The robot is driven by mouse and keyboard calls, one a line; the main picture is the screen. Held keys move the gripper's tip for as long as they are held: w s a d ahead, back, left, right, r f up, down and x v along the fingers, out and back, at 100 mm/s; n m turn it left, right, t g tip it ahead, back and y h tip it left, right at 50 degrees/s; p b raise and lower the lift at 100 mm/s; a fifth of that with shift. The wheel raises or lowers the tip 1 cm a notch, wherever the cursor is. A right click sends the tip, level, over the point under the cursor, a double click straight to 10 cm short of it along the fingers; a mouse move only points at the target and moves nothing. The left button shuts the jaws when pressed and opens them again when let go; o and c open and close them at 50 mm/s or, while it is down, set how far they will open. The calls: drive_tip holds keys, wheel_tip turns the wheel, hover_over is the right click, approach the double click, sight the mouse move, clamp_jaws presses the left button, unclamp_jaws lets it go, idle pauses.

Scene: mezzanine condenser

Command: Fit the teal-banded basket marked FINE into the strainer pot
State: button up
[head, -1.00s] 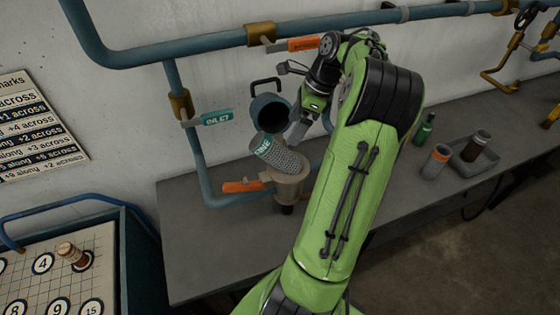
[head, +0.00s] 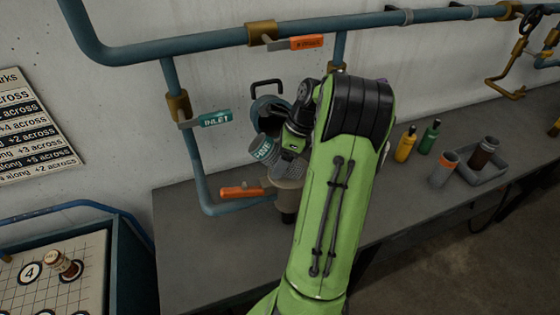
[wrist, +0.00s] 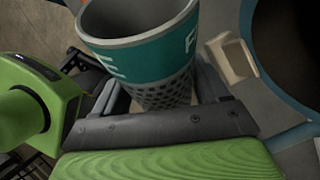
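The teal-banded basket marked FINE (head: 262,149) is a grey mesh cylinder. In the head view it leans left, its lower end at the mouth of the tan strainer pot (head: 287,191). The pot's blue lid (head: 266,106) stands open behind it. My gripper (head: 287,160) is at the basket's right side, partly hidden by my arm. In the wrist view, the gripper's grey fingers (wrist: 165,95) lie on either side of the basket (wrist: 150,62), below its teal band. Whether both fingers press on the mesh is unclear. The basket's lower end is hidden.
A teal INLET handle (head: 215,119) and an orange handle (head: 240,192) flank the pot on the left. An orange-banded basket (head: 443,168), a grey tray (head: 497,174), a yellow bottle (head: 406,144) and a green bottle (head: 430,135) stand at the right. The bench front is clear.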

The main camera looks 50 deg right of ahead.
sight(272, 144)
drive_tip(key=c, duration=0.8)
wheel_tip(272, 144, up, 10)
drive_tip(key=p, duration=0.4)
